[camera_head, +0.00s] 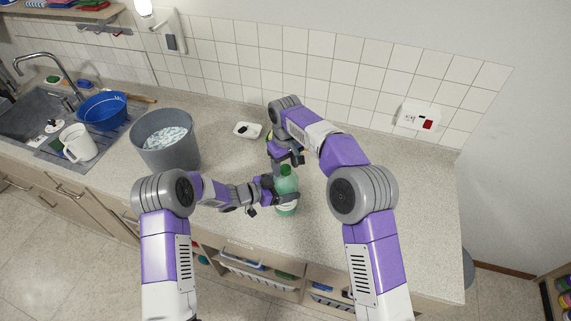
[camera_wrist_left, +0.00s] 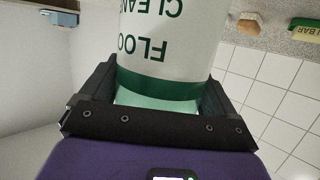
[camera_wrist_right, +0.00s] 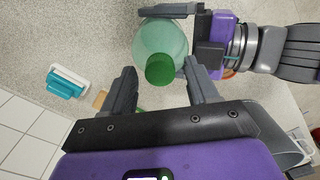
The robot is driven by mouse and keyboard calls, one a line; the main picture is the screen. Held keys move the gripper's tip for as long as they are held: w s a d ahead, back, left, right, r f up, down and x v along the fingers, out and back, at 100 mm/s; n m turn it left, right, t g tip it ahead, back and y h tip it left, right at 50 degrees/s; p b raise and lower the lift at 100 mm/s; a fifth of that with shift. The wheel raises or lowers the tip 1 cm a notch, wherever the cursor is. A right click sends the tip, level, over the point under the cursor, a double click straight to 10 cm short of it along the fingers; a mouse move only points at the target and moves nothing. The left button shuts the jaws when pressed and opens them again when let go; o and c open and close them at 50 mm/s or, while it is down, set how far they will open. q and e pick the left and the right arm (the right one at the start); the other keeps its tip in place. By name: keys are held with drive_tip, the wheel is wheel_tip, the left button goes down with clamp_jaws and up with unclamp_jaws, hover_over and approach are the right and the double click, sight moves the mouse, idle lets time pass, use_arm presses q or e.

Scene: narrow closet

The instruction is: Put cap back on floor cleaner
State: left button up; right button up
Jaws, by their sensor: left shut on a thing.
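The floor cleaner bottle (camera_head: 286,182) is translucent green with a white label and stands upright near the counter's front edge. My left gripper (camera_head: 283,196) is shut around it; in the left wrist view the fingers grip the bottle (camera_wrist_left: 165,40) on both sides by a dark green band under the lettering. A green cap (camera_wrist_right: 160,70) shows at the bottle's top in the right wrist view; I cannot tell whether it is tight. My right gripper (camera_wrist_right: 163,82) is open above, its fingers either side of the cap and apart from it.
A grey bucket (camera_head: 168,145), a blue basin (camera_head: 103,108) and a white jug (camera_head: 77,143) stand to the left, by the sink. The counter right of my right arm (camera_head: 425,190) is clear.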

drive_tip(key=shift+r, duration=2.25)
drive_tip(key=shift+c, duration=0.3)
drive_tip(key=shift+r+n, duration=1.6)
drive_tip(key=shift+r, duration=0.15)
drive_tip(key=shift+f, duration=4.05)
